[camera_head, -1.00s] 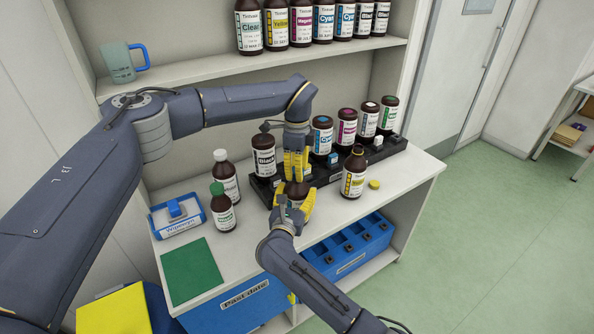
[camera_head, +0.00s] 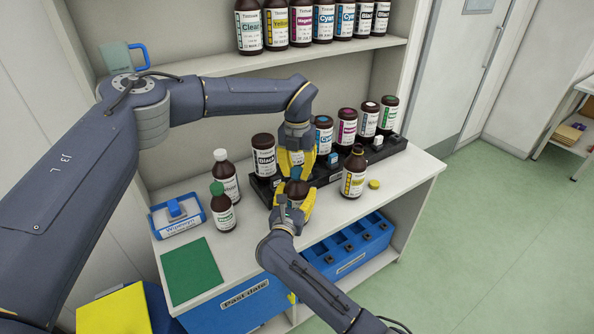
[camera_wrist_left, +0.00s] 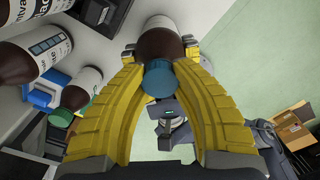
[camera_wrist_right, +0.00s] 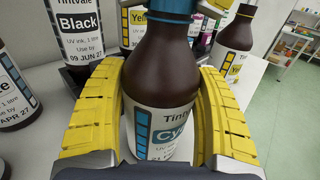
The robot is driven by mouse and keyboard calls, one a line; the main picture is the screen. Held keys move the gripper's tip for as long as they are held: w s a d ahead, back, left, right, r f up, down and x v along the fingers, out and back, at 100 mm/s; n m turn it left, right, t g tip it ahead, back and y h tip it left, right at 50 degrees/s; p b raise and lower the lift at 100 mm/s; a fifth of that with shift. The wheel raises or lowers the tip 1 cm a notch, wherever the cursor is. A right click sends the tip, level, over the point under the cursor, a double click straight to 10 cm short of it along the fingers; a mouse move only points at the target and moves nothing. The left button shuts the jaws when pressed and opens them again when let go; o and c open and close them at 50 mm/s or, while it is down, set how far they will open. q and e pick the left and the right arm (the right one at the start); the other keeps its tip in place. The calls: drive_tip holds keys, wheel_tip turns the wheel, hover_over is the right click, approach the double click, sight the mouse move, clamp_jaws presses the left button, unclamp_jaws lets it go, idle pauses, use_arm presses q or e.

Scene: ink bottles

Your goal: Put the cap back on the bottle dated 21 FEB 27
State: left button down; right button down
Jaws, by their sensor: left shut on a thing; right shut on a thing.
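My right gripper (camera_head: 293,200) is shut around the body of a brown bottle with a cyan label (camera_wrist_right: 165,125), which stands upright in front of the black rack. In the left wrist view the bottle's brown shoulder (camera_wrist_left: 160,46) lies just beyond the cap.
A yellow-label bottle (camera_head: 354,174) stands to the right, with a yellow cap (camera_head: 374,184) on the counter beside it. The black rack (camera_head: 330,172) holds several bottles behind. White-capped (camera_head: 226,178) and green-capped (camera_head: 222,208) bottles stand left. A green mat (camera_head: 192,272) is bare.

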use_arm(q)
drive_tip(key=m, duration=0.4)
drive_tip(key=shift+m, duration=0.4)
drive_tip(key=m, duration=1)
drive_tip(key=shift+m, duration=0.3)
drive_tip(key=m, duration=0.5)
drive_tip(key=c, duration=1.1)
unclamp_jaws()
drive_tip(key=shift+r, duration=0.1)
